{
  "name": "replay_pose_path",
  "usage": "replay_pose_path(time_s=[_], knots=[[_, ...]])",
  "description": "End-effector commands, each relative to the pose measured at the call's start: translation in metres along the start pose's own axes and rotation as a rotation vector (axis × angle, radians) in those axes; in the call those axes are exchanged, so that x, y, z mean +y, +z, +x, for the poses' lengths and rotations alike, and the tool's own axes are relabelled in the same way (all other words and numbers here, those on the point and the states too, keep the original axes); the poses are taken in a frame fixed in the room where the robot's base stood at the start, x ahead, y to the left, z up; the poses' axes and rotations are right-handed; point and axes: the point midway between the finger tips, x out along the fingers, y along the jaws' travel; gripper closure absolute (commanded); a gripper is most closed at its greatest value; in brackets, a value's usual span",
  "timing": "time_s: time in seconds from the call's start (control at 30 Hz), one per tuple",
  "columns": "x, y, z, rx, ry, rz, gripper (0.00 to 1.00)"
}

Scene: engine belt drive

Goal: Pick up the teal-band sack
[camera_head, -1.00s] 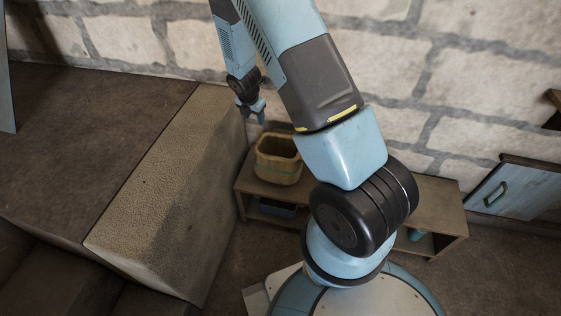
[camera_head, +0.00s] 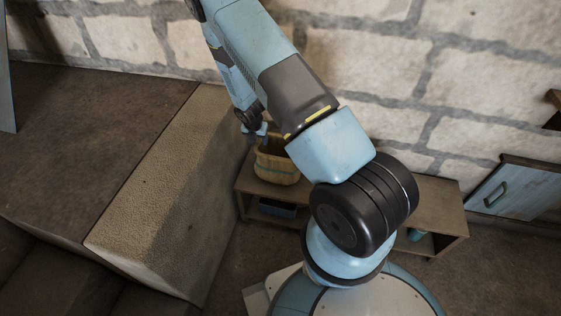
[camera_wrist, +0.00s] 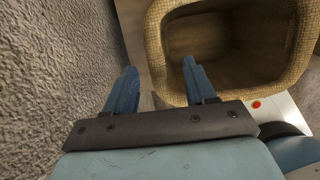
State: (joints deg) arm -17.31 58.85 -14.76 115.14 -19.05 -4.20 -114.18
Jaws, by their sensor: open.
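The teal-band sack (camera_head: 277,165) is an open-topped tan woven container with a thin teal band. It stands upright on the left end of a low wooden shelf. In the wrist view its thick rim and empty-looking inside (camera_wrist: 225,35) fill the upper right. My gripper (camera_head: 262,133) is at the sack's upper left, close to its rim. I cannot tell whether either touches the sack.
A rough pale block (camera_head: 165,190) stands just left of the sack. The low shelf (camera_head: 440,199) runs right behind my arm, with a dark blue bin (camera_head: 277,208) below the sack. A stone wall (camera_head: 480,95) rises behind.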

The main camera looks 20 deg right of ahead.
Motion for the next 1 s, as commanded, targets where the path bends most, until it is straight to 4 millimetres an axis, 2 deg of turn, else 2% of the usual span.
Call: replay_pose_path(time_s=[0.27,0.6,0.97,1.0], knots=[[0.0,0.001,0.015,0.001,-0.001,0.001,0.45],[0.003,0.004,0.055,0.001,-0.002,0.002,0.45],[0.003,0.004,0.06,0.0,0.0,0.001,0.45],[0.003,0.004,0.06,0.0,-0.001,0.001,0.49]])
